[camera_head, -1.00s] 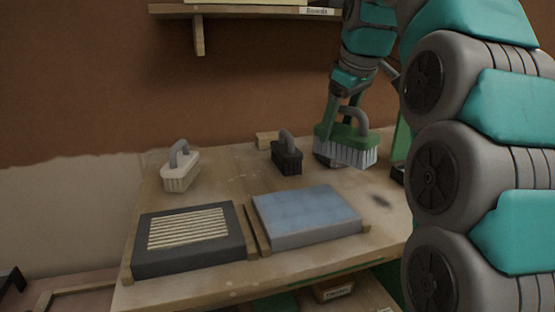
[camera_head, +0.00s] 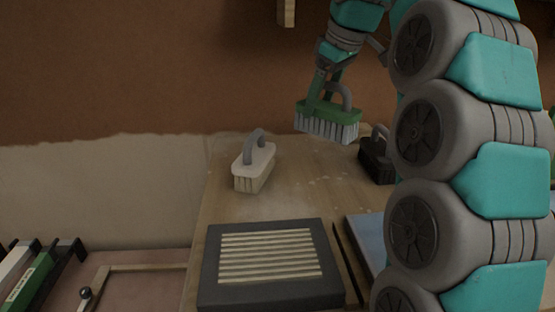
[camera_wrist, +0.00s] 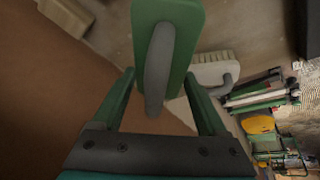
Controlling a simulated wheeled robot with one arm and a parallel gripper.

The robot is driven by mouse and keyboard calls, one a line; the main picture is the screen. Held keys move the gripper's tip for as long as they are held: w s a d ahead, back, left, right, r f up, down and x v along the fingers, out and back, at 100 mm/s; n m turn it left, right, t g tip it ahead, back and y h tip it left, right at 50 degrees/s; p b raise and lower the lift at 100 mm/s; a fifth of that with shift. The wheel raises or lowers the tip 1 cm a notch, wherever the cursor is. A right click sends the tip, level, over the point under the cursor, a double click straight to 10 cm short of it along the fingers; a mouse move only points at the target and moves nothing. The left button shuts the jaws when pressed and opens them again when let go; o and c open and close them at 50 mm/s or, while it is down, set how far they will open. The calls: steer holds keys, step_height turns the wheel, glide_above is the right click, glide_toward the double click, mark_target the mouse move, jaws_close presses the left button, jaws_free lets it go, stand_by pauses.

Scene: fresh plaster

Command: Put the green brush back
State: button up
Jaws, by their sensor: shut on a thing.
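The green brush (camera_head: 328,122) has a green back, pale bristles and a grey loop handle. My gripper (camera_head: 319,92) is shut on it and holds it in the air, bristles down, near the table's far edge. It hangs between the white brush and the black brush in the picture. In the wrist view, the green brush (camera_wrist: 180,20) shows its back, with its grey handle between the fingers of my gripper (camera_wrist: 158,80). The white brush (camera_head: 253,165) stands on the table (camera_head: 300,205). The black brush (camera_head: 377,160) is partly hidden behind my arm.
A dark tray with a ribbed pale pad (camera_head: 330,288) lies at the table's front. A blue pad (camera_head: 366,238) beside it is mostly hidden by my arm. Racked tools (camera_head: 35,275) stand low at left. The tabletop around the white brush is clear.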

mark_target(315, 121)
steer(key=shift+w+a+f, duration=0.15)
steer(key=shift+w+a, duration=0.2)
steer(key=shift+a, duration=0.05)
steer(key=shift+f, duration=0.25)
step_height(315, 121, down, 4)
steer(key=shift+s+f, duration=0.1)
step_height(315, 121, down, 5)
steer(key=b, duration=0.2)
steer(key=shift+f+b, duration=0.1)
steer(key=shift+b, duration=0.3)
steer(key=o, duration=1.4)
steer(key=shift+c, duration=0.2)
